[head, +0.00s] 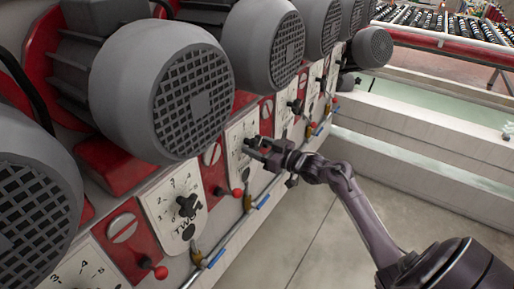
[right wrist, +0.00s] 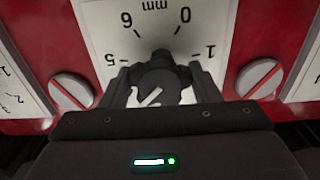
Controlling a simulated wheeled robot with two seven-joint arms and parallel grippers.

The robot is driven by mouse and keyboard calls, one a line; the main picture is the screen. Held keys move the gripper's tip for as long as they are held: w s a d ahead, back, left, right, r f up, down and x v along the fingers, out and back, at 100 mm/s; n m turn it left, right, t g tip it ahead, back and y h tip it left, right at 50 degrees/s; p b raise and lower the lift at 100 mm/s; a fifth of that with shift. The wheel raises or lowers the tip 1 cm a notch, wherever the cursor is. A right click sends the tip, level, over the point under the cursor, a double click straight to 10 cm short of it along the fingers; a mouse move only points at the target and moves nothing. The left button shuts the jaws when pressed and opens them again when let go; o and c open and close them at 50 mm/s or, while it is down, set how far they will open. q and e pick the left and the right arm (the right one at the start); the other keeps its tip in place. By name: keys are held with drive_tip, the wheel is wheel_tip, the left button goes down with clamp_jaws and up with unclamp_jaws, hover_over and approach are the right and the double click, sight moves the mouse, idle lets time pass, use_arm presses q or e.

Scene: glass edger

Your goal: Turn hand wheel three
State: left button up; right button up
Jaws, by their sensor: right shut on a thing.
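My right gripper (head: 258,147) is at a white dial plate (head: 238,135) on the machine's front, the third plate from the left in the head view. In the right wrist view, its two fingers (right wrist: 162,82) are shut on a dark round hand wheel (right wrist: 158,80), one finger on each side. A pale pointer mark shows on the wheel. The white dial (right wrist: 200,25) behind it reads 5, 6, 0, 1 and "mm". In the head view the gripper mostly hides this wheel. I cannot read a wheel number. My left gripper is not in view.
Another dark hand wheel (head: 187,206) sits on the nearer dial plate. Large grey motors (head: 195,95) overhang the dials closely. Red-knobbed levers (head: 160,272) and a pipe run below. Slotted discs (right wrist: 260,78) flank the held wheel. The floor (head: 310,215) in front is clear.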

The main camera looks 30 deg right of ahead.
drive_tip(key=n+b, duration=0.3)
drive_tip(key=n, duration=0.1)
drive_tip(key=shift+f+b, duration=0.25)
drive_tip(key=shift+b, duration=0.1)
drive_tip(key=n+b, duration=1.1)
drive_tip(key=b, duration=0.1)
drive_tip(key=shift+n, duration=0.4)
drive_tip(key=shift+r+n+b, duration=0.2)
drive_tip(key=shift+n+b, duration=1.3)
drive_tip(key=shift+b, duration=0.25)
drive_tip(key=o, duration=1)
drive_tip(key=shift+s, duration=0.1)
